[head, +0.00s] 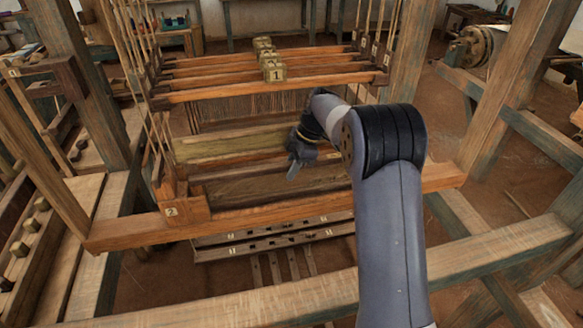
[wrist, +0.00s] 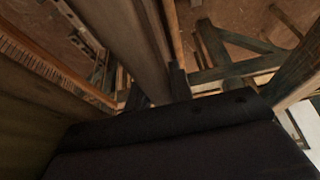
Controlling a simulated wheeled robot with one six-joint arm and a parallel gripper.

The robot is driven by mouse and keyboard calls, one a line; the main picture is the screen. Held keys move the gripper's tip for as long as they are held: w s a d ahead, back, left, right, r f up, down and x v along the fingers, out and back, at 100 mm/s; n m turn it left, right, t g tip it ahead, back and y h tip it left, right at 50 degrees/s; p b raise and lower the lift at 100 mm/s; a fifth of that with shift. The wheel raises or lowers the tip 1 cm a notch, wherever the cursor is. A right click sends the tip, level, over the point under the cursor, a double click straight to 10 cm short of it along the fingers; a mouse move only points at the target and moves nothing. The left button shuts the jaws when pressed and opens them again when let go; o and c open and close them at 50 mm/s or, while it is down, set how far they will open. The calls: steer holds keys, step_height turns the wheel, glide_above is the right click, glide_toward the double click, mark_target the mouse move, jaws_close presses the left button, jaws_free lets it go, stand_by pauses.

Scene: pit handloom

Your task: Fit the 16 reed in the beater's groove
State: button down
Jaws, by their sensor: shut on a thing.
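My gripper (head: 296,165) is over the middle of the loom, shut on the top edge of a long, thin brown panel that I take for the reed (head: 250,188). The reed lies across the loom, roughly level. In the wrist view the reed (wrist: 132,42) runs up and away from between the dark fingers. I cannot read a number on it. The beater's orange-brown front beam (head: 270,213) is just in front of and below the reed. Its groove is hidden, so I cannot tell whether the reed touches it. My arm hides the reed's right part.
An olive-brown bar (head: 225,147) lies behind the reed. Several orange shafts (head: 270,82) with cords hang behind that. Slotted rails (head: 270,236) are below the front beam. A thick timber (head: 220,305) crosses the front. Timber posts (head: 75,80) stand at the sides.

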steer(key=shift+s+f, duration=0.2)
steer(key=shift+f, duration=0.25)
steer(key=c, duration=1.2)
jaws_free()
steer(key=shift+o, duration=0.2)
steer(key=shift+w+d+r, duration=0.15)
steer(key=shift+d+r, duration=0.1)
steer(key=shift+r, duration=0.2)
steer(key=v, duration=0.3)
steer(key=b+v, duration=0.1)
steer(key=v, duration=0.6)
steer(key=shift+a+r, duration=0.15)
steer(key=shift+r, duration=0.2)
steer(key=p+v, duration=0.6)
steer(key=v, duration=0.1)
